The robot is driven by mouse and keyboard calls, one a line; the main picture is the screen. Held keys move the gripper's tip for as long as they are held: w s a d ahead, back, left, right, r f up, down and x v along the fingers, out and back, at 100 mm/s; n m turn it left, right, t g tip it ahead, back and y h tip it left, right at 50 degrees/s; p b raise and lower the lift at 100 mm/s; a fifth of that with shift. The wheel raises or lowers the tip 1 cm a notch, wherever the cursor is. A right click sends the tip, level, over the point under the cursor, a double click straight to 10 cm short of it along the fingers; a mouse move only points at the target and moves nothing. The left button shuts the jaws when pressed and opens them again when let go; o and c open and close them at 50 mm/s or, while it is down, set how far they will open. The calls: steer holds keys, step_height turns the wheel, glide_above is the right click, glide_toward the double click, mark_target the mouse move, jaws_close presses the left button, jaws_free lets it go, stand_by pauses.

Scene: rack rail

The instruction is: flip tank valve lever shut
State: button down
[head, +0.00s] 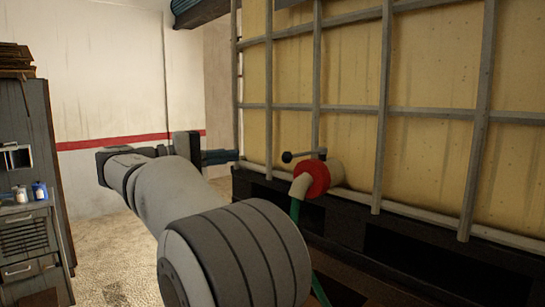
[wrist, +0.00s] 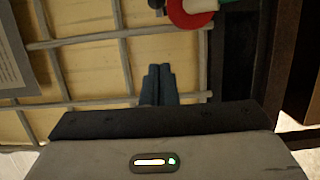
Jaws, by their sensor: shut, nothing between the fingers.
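The tank (head: 345,70) is a yellowish container in a grey bar cage. Its valve (head: 316,177) is a pale pipe fitting with a red collar, low on the tank's face. The dark lever (head: 300,155) lies above the collar, roughly level, with its round knob to the left. In the wrist view the red collar (wrist: 190,14) and the lever's knob (wrist: 157,4) show at the top edge, partly cut off. My gripper (head: 236,155) is left of the lever, apart from it. Its fingers (wrist: 158,72) are together and empty, in front of the cage.
A green hose (head: 294,210) runs down from the valve; my arm hides part of the lower area. The tank stands on a dark base (head: 405,240). A dark cabinet (head: 30,200) with bottles stands at the far left. The floor (head: 110,265) between is clear.

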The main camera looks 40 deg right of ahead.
steer(key=p, duration=0.3)
glide_toward(306, 153)
steer(key=w+d, duration=0.5)
steer(key=s, duration=0.4)
steer(key=shift+s+a, duration=0.15)
